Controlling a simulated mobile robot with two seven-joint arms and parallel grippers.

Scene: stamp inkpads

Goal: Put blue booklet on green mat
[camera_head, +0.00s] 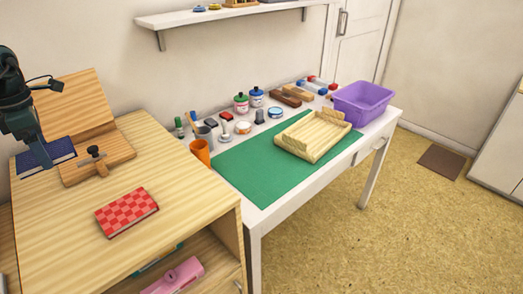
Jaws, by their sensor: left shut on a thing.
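The blue booklet (61,150) is at the far left of the wooden cabinet top, beside a wooden press. My left gripper (42,157) reaches down from the upper left and is shut on the booklet's left part. I cannot tell whether the booklet still touches the surface. The green mat (245,180) lies on the white table to the right, with its left and front part bare. My right gripper is not in view.
A red checkered booklet (127,212) and the wooden press (97,165) are on the cabinet top. A wooden tray (318,150) covers the mat's right part. An orange cup (201,152), several small items and a purple bin (362,102) line the table.

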